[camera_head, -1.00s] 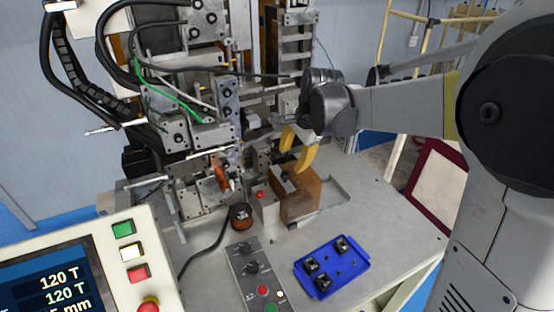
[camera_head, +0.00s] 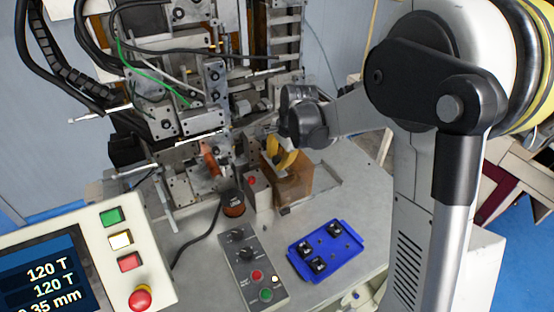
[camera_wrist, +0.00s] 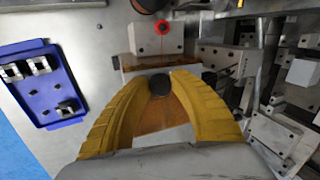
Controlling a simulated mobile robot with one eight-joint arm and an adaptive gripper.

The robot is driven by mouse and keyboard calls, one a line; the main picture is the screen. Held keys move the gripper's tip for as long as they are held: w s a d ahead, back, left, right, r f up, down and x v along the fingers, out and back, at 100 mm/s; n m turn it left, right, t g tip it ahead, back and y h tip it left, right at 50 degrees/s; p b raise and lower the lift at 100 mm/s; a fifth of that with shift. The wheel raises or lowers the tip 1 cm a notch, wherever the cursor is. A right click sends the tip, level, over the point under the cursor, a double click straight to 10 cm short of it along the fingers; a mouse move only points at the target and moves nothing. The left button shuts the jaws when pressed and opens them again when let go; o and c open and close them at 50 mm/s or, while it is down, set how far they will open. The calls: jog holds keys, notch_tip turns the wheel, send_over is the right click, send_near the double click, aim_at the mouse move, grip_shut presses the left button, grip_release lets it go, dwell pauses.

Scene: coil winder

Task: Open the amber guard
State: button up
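The amber guard (camera_head: 293,187) is a see-through brown box on the machine table, in front of the winder. My gripper (camera_head: 283,158), with two yellow fingers, is over its top, reaching down from the right. In the wrist view the guard's amber face (camera_wrist: 160,118) shows between the fingers, with a lighter patch on it. A round dark knob (camera_wrist: 160,84) sits between the fingertips of my gripper (camera_wrist: 163,78). The fingers are apart, one on each side of the knob. I cannot tell whether they touch it.
A red button on a grey box (camera_head: 252,182) stands just left of the guard. A blue tray (camera_head: 326,251) with black parts and a grey control box (camera_head: 252,262) lie in front. A screen panel (camera_head: 97,262) is at the lower left. Bare table lies right of the guard.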

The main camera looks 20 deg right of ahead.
aim_at(302, 156)
grip_shut()
jog(key=d, duration=0.3)
jog(key=w+d, duration=0.1)
jog(key=d, duration=0.2)
jog(key=w+d+b, duration=0.1)
jog(key=d, duration=0.3)
jog(key=o, duration=0.7)
grip_release()
jog(key=shift+r, duration=0.1)
jog(key=v, duration=1.2)
